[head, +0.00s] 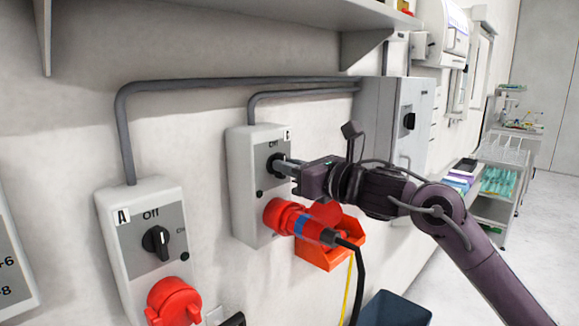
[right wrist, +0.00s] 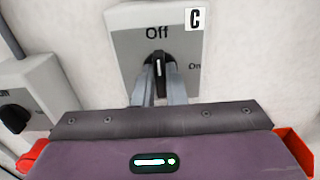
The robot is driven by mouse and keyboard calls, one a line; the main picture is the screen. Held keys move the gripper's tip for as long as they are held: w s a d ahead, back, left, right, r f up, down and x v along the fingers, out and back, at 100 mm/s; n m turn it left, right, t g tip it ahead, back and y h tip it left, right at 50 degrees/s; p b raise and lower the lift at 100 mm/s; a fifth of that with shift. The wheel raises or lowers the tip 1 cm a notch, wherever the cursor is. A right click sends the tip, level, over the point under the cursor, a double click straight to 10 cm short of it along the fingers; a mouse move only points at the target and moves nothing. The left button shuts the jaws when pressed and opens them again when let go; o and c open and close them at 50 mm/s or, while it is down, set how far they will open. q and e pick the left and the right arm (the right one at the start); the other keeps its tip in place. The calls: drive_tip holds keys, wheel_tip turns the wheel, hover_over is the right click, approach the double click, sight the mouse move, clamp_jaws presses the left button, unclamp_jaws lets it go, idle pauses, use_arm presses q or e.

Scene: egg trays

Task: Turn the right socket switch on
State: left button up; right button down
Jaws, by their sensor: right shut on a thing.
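The right socket box (head: 238,190) is a pale wall unit with a grey plate, a black rotary switch (head: 275,163) and a red plug in its socket below. In the right wrist view its plate (right wrist: 130,60) reads "Off" at the top and "On" at the right, with a "C" label. The switch (right wrist: 159,63) has its white mark upright, towards "Off". My right gripper (head: 286,166) is shut on this switch, one finger on each side, as the right wrist view (right wrist: 160,80) shows. My left gripper is not in view.
A similar socket box (head: 118,240) marked "A" is at the left, its switch upright. The red plug (head: 300,222) has a black cable hanging from it. An orange-red bin (head: 335,252) is just below my right gripper. A shelf (head: 250,15) juts out above.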

drive_tip(key=shift+m, duration=0.4)
drive_tip(key=m, duration=0.3)
drive_tip(key=shift+d+m, duration=0.1)
drive_tip(key=shift+m, duration=0.2)
drive_tip(key=m, duration=0.5)
drive_tip(key=shift+w, duration=0.15)
drive_tip(key=m+p, duration=0.1)
drive_tip(key=m, duration=0.4)
drive_tip(key=shift+d+f, duration=0.1)
drive_tip(key=shift+f+m+p, duration=0.15)
drive_tip(key=shift+m+p, duration=0.6)
drive_tip(key=shift+m, duration=1.05)
drive_tip(key=c, duration=1.5)
unclamp_jaws()
